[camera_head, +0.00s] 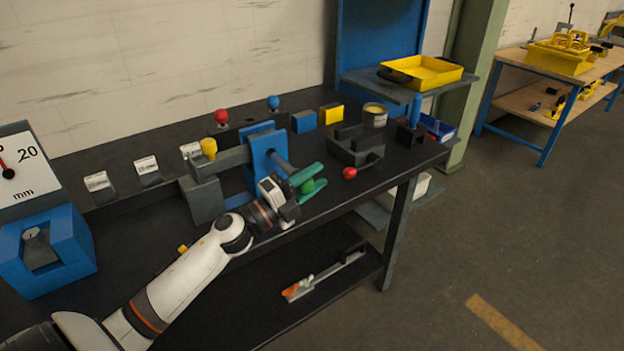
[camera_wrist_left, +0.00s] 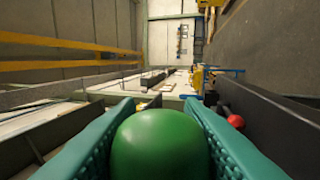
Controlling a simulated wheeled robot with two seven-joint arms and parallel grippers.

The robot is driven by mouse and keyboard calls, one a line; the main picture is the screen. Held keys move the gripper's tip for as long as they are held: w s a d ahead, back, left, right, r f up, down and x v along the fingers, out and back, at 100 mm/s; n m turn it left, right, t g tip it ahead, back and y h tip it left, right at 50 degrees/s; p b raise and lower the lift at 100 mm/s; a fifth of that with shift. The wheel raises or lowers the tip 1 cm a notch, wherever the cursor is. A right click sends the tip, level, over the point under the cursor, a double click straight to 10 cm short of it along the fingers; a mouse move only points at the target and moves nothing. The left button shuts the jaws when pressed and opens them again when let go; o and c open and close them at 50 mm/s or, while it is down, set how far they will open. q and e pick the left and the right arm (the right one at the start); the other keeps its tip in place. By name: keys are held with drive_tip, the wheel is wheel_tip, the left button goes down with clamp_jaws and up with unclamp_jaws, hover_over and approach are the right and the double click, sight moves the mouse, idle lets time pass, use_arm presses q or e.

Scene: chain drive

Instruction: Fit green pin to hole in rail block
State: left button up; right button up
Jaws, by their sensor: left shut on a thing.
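The green pin shows as a round green head (camera_head: 307,186) between the teal fingers of my left gripper (camera_head: 321,175). My left gripper is shut on it, above the front edge of the dark workbench. In the left wrist view the green head (camera_wrist_left: 160,146) fills the space between both fingers; the rest of the pin is hidden. A dark grey stepped block (camera_head: 356,147), which looks like the rail block, sits on the bench to the right of the gripper, apart from it. I cannot make out its hole. My right gripper is not in view.
A red ball (camera_head: 349,173) is at the block's front; a red ball also shows in the left wrist view (camera_wrist_left: 236,121). A blue upright fixture (camera_head: 262,150) with a grey bar stands behind my gripper. A yellow tray (camera_head: 425,72) is at the back right.

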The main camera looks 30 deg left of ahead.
sight(277, 163)
use_arm(q)
drive_tip(key=w+a+b, duration=0.2)
drive_tip(key=w+a, duration=0.1)
drive_tip(key=a, duration=0.4)
idle(2.6)
drive_tip(key=shift+w+a+r+b, duration=0.1)
drive_tip(key=shift+w+a+b, duration=0.2)
drive_tip(key=shift+a+b, duration=0.4)
drive_tip(key=shift+w+a+r, duration=0.1)
drive_tip(key=shift+a+r, duration=0.1)
drive_tip(key=shift+a, duration=0.2)
idle(0.4)
drive_tip(key=shift+d, duration=0.15)
drive_tip(key=shift+s+d+f+p, duration=0.1)
drive_tip(key=shift+s+d+p, duration=0.55)
drive_tip(key=shift+d, duration=0.65)
drive_tip(key=shift+s+d+f+p, duration=0.1)
drive_tip(key=shift+s+d+p, duration=0.4)
drive_tip(key=shift+d+p, duration=0.6)
drive_tip(key=shift+s+d+f+p, duration=0.1)
drive_tip(key=shift+s+d+p, duration=0.45)
drive_tip(key=shift+d, duration=1)
